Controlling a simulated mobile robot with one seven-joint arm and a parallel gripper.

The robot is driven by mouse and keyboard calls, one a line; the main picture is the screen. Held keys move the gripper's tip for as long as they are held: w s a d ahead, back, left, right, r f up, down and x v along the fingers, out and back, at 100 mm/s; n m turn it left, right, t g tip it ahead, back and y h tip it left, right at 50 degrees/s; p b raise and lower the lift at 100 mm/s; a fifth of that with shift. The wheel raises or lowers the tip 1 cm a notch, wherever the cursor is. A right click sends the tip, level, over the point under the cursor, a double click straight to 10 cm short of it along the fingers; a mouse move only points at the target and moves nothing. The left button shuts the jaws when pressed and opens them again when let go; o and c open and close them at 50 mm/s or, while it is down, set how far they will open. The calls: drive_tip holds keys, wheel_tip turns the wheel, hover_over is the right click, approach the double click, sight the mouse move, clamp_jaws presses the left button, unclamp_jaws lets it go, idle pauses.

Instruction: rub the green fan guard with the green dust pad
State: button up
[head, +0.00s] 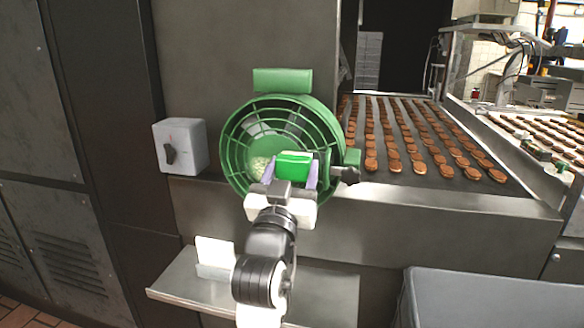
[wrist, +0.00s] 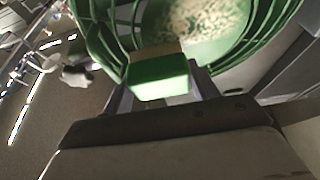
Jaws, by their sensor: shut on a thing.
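The green fan guard (head: 236,142) is a round cage of ribs mounted on the dark machine wall, and it fills the top of the wrist view (wrist: 103,40). A pale speckled patch shows behind or on its ribs at the lower middle (wrist: 208,20). My gripper (head: 291,178) is shut on the green dust pad (head: 294,164), a bright green block with a tan far side. The wrist view shows the pad (wrist: 160,78) between the fingers. The pad is in front of the guard's lower right part. I cannot tell whether it touches the ribs.
A grey switch box (head: 181,146) is left of the guard. A metal shelf (head: 325,290) with a white card (head: 214,252) is below. A conveyor with rows of brown biscuits (head: 420,140) runs at right. A grey bin (head: 490,298) stands at the lower right.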

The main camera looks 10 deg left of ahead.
drive_tip(key=shift+s+a+r, duration=0.1)
drive_tip(key=shift+s, duration=1.15)
drive_tip(key=shift+s+a, duration=0.1)
drive_tip(key=shift+s, duration=1.1)
drive_tip(key=shift+f+b, duration=0.2)
drive_tip(key=shift+b, duration=0.65)
drive_tip(key=s+b, duration=0.1)
drive_tip(key=b, duration=0.3)
drive_tip(key=shift+a, duration=0.1)
drive_tip(key=s+b, duration=0.1)
drive_tip(key=b, duration=0.1)
drive_tip(key=s+b, duration=0.1)
drive_tip(key=b, duration=0.2)
drive_tip(key=shift+r, duration=0.2)
